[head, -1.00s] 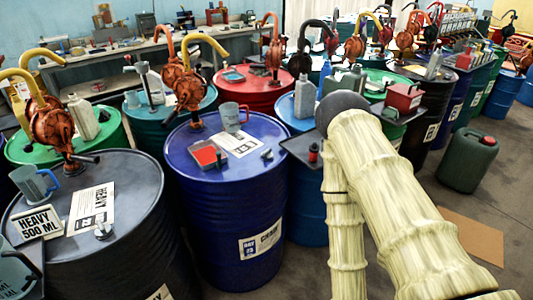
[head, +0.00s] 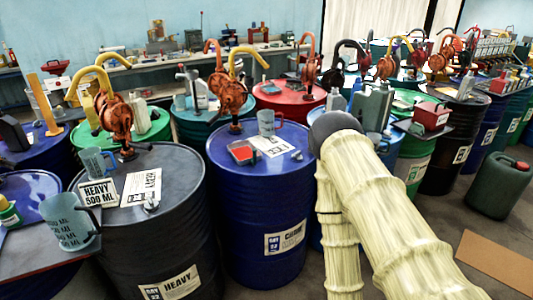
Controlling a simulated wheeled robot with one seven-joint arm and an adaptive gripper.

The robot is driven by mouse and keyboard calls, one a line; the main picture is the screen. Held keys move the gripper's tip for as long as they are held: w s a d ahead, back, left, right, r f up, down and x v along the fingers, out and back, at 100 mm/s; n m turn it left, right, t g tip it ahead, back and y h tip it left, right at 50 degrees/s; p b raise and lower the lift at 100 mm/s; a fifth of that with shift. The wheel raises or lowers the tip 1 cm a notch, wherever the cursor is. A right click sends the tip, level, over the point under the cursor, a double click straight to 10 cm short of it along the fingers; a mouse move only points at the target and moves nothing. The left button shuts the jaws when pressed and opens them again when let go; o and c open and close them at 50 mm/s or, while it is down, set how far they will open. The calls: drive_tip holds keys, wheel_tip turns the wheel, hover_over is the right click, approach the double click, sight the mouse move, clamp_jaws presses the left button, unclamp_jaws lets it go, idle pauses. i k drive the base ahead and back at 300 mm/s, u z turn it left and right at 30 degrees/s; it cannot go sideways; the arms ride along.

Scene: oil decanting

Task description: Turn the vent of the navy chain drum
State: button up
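The navy chain drum (head: 240,195) stands upright in the middle of the head view, with a white label (head: 286,240) on its side. A small grey fitting that looks like its vent (head: 297,156) sits near the right edge of the drum's top. Whether the vent is turned cannot be told at this size. My arm, in a cream sleeve, rises at the right, its dark rounded joint beside the drum's right rim. My gripper is not in view.
The drum's top holds a rust-coloured hand pump (head: 232,95), a grey jug (head: 270,121), a red tray (head: 243,152) and a paper sheet (head: 271,146). A black drum (head: 150,245) stands close on its left.

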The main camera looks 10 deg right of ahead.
sight(298, 155)
drive_tip(key=u, duration=1.1)
drive_tip(key=i, duration=1.25)
drive_tip(key=z, duration=1.25)
